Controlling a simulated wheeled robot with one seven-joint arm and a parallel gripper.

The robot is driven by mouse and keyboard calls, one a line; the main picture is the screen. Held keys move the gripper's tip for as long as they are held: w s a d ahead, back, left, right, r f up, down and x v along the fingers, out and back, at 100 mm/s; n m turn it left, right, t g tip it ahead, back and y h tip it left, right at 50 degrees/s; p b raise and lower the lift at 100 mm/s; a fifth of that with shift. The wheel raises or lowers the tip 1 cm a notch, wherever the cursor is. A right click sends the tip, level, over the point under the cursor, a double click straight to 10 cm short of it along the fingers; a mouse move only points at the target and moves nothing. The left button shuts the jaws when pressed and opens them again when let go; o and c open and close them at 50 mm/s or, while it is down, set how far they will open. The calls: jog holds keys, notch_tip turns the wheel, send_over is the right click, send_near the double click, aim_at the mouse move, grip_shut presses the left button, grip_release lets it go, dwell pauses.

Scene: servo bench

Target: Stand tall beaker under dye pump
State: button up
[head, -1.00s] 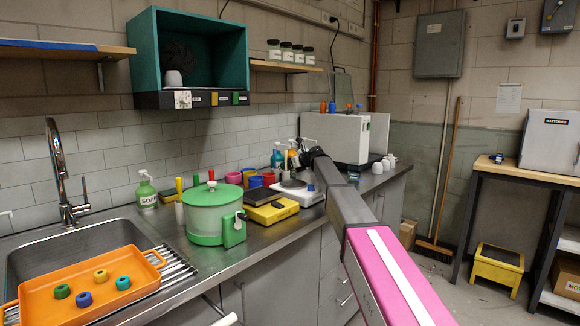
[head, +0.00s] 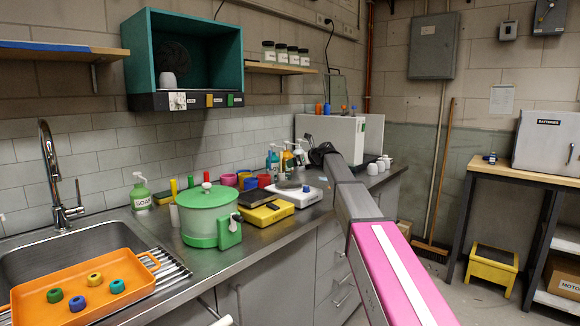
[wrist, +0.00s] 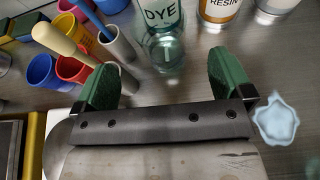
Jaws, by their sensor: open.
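A clear glass beaker (wrist: 165,52) stands upright on the steel bench in the wrist view, directly in front of the bottle labelled DYE (wrist: 158,14). The dye bottle's pump head is out of the wrist frame, so I cannot tell whether its spout is over the beaker. In the head view the dye pump bottle (head: 274,161) stands at the back of the bench, and I cannot make out the beaker there. My gripper (wrist: 162,66) is open, its green fingers wide apart on either side of and just short of the beaker, with nothing held.
A RESIN bottle (wrist: 221,10) stands right of the dye bottle. A pale blue spill-like patch (wrist: 277,121) lies right of my gripper.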

jog(key=shift+v, duration=1.85)
